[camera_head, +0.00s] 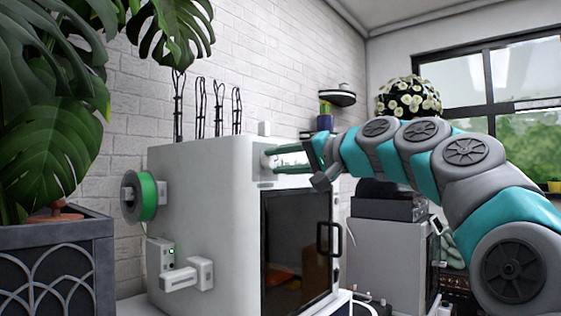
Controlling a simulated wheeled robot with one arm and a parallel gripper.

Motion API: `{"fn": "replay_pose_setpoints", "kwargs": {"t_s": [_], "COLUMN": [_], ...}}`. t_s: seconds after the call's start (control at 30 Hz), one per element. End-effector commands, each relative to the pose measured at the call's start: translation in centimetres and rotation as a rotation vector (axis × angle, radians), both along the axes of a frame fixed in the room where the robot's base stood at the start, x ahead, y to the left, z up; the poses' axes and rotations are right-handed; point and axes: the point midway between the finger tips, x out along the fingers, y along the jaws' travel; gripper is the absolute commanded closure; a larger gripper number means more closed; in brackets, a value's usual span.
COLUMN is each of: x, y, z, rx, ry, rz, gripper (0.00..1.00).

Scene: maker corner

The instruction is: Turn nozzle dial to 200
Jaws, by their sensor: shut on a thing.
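A white box-shaped machine (200,190), which looks like a 3D printer, stands in the middle of the head view, with a dark glass door on its front. My gripper (272,160) is at the upper front of the machine, above the door. Its green fingers are shut on a small part there, most likely the nozzle dial. The fingers cover that part, so its markings and the angle it is turned to cannot be read. My arm reaches in from the right.
A green filament spool (147,197) sits on the machine's left side, above a small box with a green light. The door handle (329,240) juts out below my gripper. A large potted plant (50,150) stands at the left. A grey box-shaped unit (392,250) stands behind at the right.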

Motion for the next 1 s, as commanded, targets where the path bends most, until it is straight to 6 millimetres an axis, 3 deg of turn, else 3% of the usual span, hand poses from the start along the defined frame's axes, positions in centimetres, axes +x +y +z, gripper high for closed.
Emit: {"fn": "replay_pose_setpoints", "kwargs": {"t_s": [0.03,0.07,0.3,0.67,1.0], "x": [0.0,0.0,0.0,-0.2,-3.1], "y": [-0.1,-0.1,-0.1,-0.3,-3.8], "z": [0.1,0.1,0.1,0.0,0.3], "rx": [0.002,0.002,0.001,0.000,0.002], "ry": [-0.002,-0.002,-0.002,-0.001,-0.003], "rz": [-0.003,-0.003,-0.001,-0.001,-0.001], "gripper": [1.00,0.58,0.31,0.30,0.30]}}
